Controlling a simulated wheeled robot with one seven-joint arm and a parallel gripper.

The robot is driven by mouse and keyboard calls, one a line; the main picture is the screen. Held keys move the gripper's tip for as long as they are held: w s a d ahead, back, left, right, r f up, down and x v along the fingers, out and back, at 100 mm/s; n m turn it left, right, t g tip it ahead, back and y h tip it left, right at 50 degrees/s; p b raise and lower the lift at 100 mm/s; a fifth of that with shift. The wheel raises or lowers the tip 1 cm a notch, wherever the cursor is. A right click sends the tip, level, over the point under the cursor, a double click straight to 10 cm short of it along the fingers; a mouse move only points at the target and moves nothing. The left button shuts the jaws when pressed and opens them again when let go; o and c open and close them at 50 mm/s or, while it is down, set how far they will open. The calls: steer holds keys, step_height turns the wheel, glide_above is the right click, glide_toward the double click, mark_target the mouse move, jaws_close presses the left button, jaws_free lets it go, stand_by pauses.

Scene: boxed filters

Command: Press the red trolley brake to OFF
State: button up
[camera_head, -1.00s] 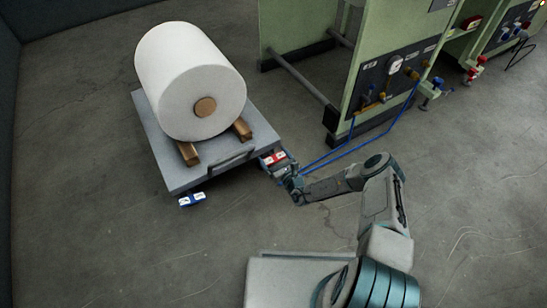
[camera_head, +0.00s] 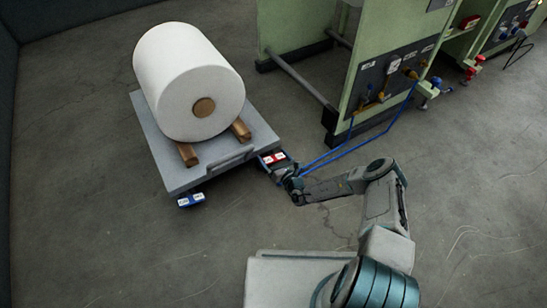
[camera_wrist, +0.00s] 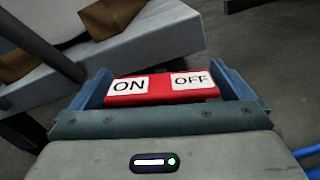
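The red trolley brake (camera_head: 279,157) is at the right front corner of the low grey trolley (camera_head: 222,163). In the wrist view the red brake (camera_wrist: 160,97) shows a white ON label on its left and a white OFF label on its right. I cannot tell which side is pressed down. My gripper (camera_head: 283,168) is right at the brake, on its near side. In the wrist view my gripper (camera_wrist: 168,88) is open, with one blue-grey finger at each end of the brake. Nothing is held. I cannot tell whether the fingers touch it.
A large white roll (camera_head: 190,83) rests on brown blocks on the trolley. A blue brake (camera_head: 190,200) is at the trolley's left front corner. A green machine (camera_head: 362,70) with blue hoses (camera_head: 340,150) stands to the right. Floor is clear at the front left.

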steer(key=shift+d+r, duration=0.1)
steer(key=shift+s+d+p, duration=0.2)
steer(key=shift+s+p, duration=0.1)
steer(key=p+v, duration=0.4)
steer(key=v, duration=0.9)
steer(key=shift+p, duration=0.3)
steer(key=s+a+r+n+g+y+p, duration=0.15)
steer(key=r+n+g+p, duration=0.8)
steer(key=r, duration=1.15)
steer(key=s+r+n+g+y+p, duration=0.2)
steer(key=r+n+g+p, duration=0.4)
steer(key=r+n, duration=1.1)
steer(key=s+d+r+n+t+h+p, duration=0.1)
steer(key=s+d+r+h+p, duration=0.3)
steer(key=r, duration=1.2)
steer(key=s+d+r+n+t+h+p, duration=0.1)
steer(key=s+d+r+h+p, duration=0.3)
steer(key=r, duration=1.2)
steer(key=s+d+r+n+t+h+p, duration=0.1)
steer(key=s+d+r+n+h+p, duration=0.2)
steer(key=s+r+p, duration=0.6)
step_height(320, 180, up, 7)
steer(key=s+d+h, duration=0.1)
steer(key=s+h, duration=0.1)
steer(key=s, duration=0.1)
steer(key=shift+p, duration=0.3)
